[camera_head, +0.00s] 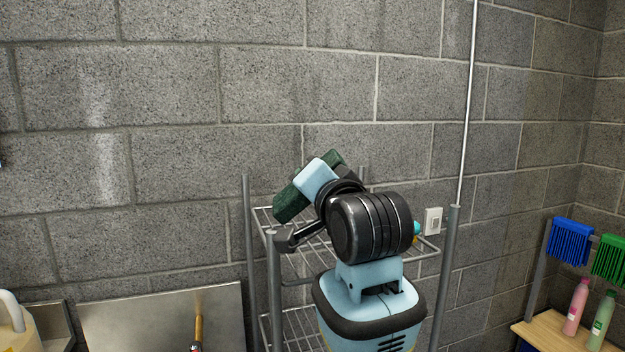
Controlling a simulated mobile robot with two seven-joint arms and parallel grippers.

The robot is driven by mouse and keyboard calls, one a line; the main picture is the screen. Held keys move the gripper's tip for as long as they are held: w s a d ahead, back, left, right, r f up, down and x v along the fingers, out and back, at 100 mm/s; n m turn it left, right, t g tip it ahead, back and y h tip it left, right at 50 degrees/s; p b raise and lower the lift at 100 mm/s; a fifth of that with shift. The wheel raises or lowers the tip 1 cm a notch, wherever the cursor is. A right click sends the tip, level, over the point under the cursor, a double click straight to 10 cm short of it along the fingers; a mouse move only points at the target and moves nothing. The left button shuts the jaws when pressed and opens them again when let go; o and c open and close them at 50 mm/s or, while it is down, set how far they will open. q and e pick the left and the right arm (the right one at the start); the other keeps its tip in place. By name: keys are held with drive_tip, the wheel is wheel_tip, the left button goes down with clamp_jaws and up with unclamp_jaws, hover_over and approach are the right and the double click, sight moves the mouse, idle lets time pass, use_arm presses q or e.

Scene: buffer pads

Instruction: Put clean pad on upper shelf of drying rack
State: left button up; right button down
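The metal drying rack (275,290) stands against the block wall, with a wire upper shelf (265,216) and a lower wire shelf. A dark green pad (292,204) is tilted above the left part of the upper shelf, seen nearly edge-on. My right gripper (316,178), light blue and black, is at the pad's middle and appears shut on it; its fingertips are mostly hidden. My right arm covers the middle and right of the rack. My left gripper is not in view.
A small teal thing (416,228) shows behind my arm at the rack's right side. A metal sink panel (150,320) and a beige jug (18,328) are at lower left. Blue (570,242) and green (611,259) brushes and bottles are at right.

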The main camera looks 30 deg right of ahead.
drive_tip(key=shift+s+f, duration=0.15)
drive_tip(key=shift+f, duration=0.1)
drive_tip(key=c, duration=1.2)
unclamp_jaws()
drive_tip(key=shift+o, duration=0.2)
drive_tip(key=shift+r, duration=0.1)
